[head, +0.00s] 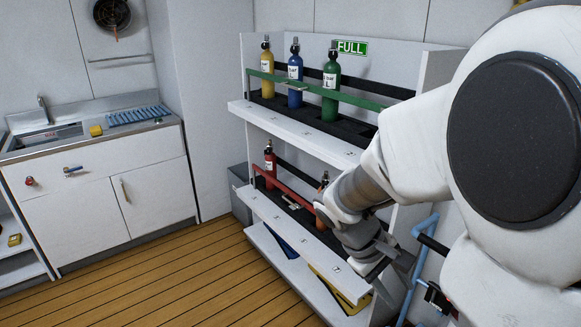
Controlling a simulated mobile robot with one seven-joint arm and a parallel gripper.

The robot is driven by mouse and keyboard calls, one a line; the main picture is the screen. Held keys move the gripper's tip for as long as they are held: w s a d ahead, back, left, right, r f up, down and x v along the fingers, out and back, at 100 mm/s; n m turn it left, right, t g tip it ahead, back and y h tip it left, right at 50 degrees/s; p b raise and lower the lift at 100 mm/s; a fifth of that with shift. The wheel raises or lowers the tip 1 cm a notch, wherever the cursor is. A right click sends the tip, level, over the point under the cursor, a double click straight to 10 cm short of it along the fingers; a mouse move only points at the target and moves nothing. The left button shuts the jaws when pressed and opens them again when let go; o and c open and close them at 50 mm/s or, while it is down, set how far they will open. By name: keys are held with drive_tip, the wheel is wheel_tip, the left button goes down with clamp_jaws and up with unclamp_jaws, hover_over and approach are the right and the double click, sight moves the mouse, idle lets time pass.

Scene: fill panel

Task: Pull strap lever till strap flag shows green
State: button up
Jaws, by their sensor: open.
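A white rack (300,130) holds cylinders behind straps on two shelves. The upper strap (350,94) is green and runs across a yellow, a blue and a green cylinder. The lower strap (285,184) is red and crosses a red cylinder (270,165) and an orange one (322,215) partly hidden by my arm. Small pale plates sit at the straps; I cannot tell whether one is the strap lever or flag. My gripper (378,276) is open, pointing down at the rack's lower right front. I cannot make out anything between its fingers.
A blue tubular frame (413,262) with a black grip stands just right of my gripper. A sink counter (95,150) is at the left. A grey bin (238,190) stands beside the rack. The wooden floor (170,280) in front is clear.

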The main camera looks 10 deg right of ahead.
drive_tip(key=w+d+f+n+h+b, duration=0.3)
drive_tip(key=d+f+h, duration=0.1)
drive_tip(key=f, duration=0.4)
drive_tip(key=w+d+f+n+h+b, duration=0.3)
drive_tip(key=w+d+f+n, duration=0.15)
drive_tip(key=f, duration=0.35)
drive_tip(key=n+t+h+b, duration=0.4)
drive_tip(key=n+t+b, duration=0.15)
drive_tip(key=n, duration=0.45)
approach(434, 292)
drive_tip(key=shift+t, duration=0.45)
drive_tip(key=b+x, duration=0.3)
drive_tip(key=x, duration=0.5)
drive_tip(key=shift+s+d+f, duration=0.15)
drive_tip(key=shift+d, duration=0.05)
clamp_jaws()
